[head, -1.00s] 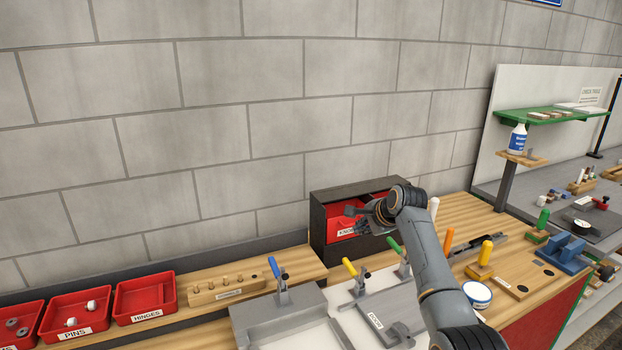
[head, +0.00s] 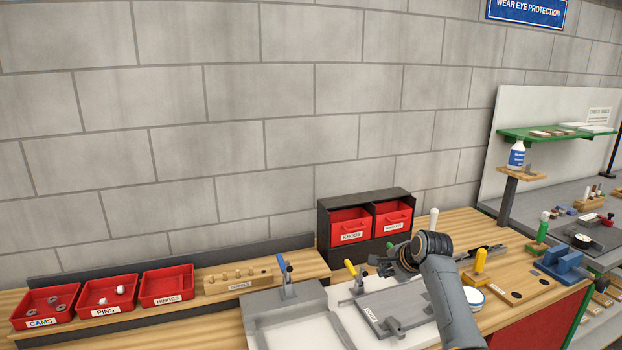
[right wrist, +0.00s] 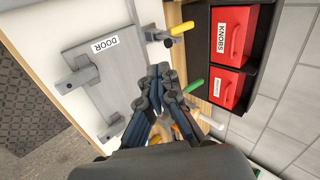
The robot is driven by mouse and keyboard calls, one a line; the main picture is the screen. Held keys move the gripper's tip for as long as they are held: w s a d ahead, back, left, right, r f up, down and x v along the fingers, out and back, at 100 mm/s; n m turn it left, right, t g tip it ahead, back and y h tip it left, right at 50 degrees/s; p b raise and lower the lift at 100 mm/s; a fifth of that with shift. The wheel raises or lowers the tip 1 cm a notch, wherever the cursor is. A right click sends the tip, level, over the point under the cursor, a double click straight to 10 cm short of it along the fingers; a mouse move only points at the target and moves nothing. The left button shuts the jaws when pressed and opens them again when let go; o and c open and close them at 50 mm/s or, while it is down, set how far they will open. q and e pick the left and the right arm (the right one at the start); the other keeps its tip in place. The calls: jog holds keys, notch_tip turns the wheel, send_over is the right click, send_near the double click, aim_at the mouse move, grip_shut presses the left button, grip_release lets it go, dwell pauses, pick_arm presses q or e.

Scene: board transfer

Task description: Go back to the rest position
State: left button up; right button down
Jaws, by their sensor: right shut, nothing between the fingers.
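My right gripper (head: 384,265) is above the workbench, in front of the dark drawer cabinet, and its arm comes up from the lower right in the head view. In the right wrist view the gripper (right wrist: 165,75) has its fingers together with nothing between them. A grey board labelled DOOR (head: 385,312) lies in the pale fixture below the gripper, and it also shows in the right wrist view (right wrist: 105,75). My left gripper is not in view.
The dark cabinet (head: 324,225) with two red drawers (head: 351,226) stands against the wall. Red bins of cams, pins and hinges (head: 42,306) and a dowel block (head: 238,281) line the left side. A blue block (head: 563,262) sits at right.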

jog(key=s+f+n, duration=0.1)
jog(key=s+f, duration=0.2)
jog(key=s+d+f+n, duration=0.1)
jog(key=s+f, duration=0.2)
jog(key=f, duration=0.1)
jog(key=s+f+n+g+h, duration=0.1)
jog(key=s+f, duration=0.2)
jog(key=s, duration=0.1)
jog(key=shift+d+f, duration=0.2)
jog(key=shift+f, duration=0.2)
jog(key=s+f+n+g, duration=0.1)
jog(key=s+f+n, duration=0.45)
jog(key=s, duration=0.75)
jog(key=s+n+g+h, duration=0.25)
jog(key=s+n, duration=0.35)
jog(key=s, duration=2.3)
notch_tip(320, 180, down, 30)
jog(key=s+g+b, duration=0.2)
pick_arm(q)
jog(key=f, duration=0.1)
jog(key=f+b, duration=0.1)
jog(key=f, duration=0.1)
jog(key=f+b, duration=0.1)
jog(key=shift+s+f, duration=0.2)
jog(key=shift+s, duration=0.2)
pick_arm(e)
jog(key=s+d+f, duration=0.3)
jog(key=s+f, duration=1.3)
jog(key=f, duration=0.1)
jog(key=shift+s+n+g+y, duration=0.35)
